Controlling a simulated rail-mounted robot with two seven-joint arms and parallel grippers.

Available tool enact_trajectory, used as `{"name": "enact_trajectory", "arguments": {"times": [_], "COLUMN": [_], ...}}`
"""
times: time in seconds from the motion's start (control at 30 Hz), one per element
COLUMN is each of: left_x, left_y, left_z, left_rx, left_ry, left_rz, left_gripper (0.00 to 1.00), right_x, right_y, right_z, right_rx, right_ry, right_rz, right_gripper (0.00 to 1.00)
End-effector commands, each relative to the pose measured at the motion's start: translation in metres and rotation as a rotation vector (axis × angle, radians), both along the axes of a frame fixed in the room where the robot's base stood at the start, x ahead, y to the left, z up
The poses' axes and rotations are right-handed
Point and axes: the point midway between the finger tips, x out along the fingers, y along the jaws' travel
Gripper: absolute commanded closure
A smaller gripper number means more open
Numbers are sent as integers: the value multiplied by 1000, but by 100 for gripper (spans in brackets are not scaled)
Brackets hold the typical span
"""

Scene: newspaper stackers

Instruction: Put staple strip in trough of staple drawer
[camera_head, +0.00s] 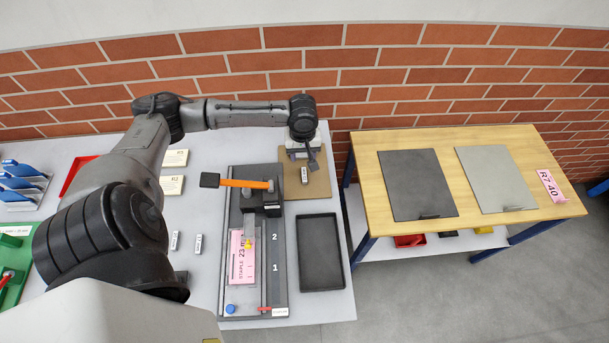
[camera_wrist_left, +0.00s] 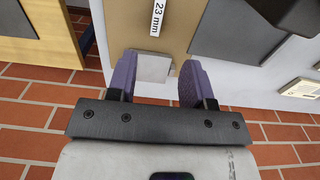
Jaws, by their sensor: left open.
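My left gripper (camera_head: 306,158) is open over a brown board (camera_head: 318,187) at the back right of the white table. In the left wrist view its two purple fingers (camera_wrist_left: 158,78) stand on either side of a small pale grey block (camera_wrist_left: 153,67) on the board, possibly the staple strip. The fingers look apart from it. A "23 mm" label (camera_wrist_left: 158,18) lies beside the block. The dark stapler fixture (camera_head: 280,262) stands left of the board, with an orange-handled lever (camera_head: 240,183) across it and a pink "STAPLE 23 mm" card (camera_head: 242,262). I cannot make out the drawer's trough clearly.
An empty black tray (camera_head: 320,252) lies right of the fixture. A wooden table (camera_head: 520,160) on the right holds a dark panel (camera_head: 417,184) and a light panel (camera_head: 496,178). A brick wall (camera_head: 370,65) stands close behind my gripper.

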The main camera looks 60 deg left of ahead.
Motion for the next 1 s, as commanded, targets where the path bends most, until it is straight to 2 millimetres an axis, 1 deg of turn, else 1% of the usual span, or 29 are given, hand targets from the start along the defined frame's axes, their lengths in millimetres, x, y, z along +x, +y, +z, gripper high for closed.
{"name": "enact_trajectory", "arguments": {"times": [0.03, 0.1, 0.3, 0.4, 0.57, 0.9, 1.0], "left_x": [-1, 0, 0, 0, 0, 2, 2], "left_y": [0, -1, 0, 0, -1, -5, -5], "left_z": [-12, -24, -51, -57, -63, -104, -110], "left_rx": [-1, -2, 0, 0, 0, 1, 2], "left_ry": [4, 2, 2, 1, 1, 2, 0], "left_rz": [0, -1, -2, -4, -4, -3, -4], "left_gripper": [53, 53, 53, 53, 53, 53, 53], "right_x": [0, -1, -2, -2, -2, -2, -2], "right_y": [0, 1, 2, 3, 3, 3, 3], "right_z": [-2, -3, -7, -7, -8, -12, -13], "right_rx": [1, 2, 7, 10, 12, 11, 9], "right_ry": [0, 1, 4, 4, 5, 5, 4], "right_rz": [-1, -1, -5, -7, -8, -7, -6], "right_gripper": [57, 57, 57, 57, 57, 57, 57]}}
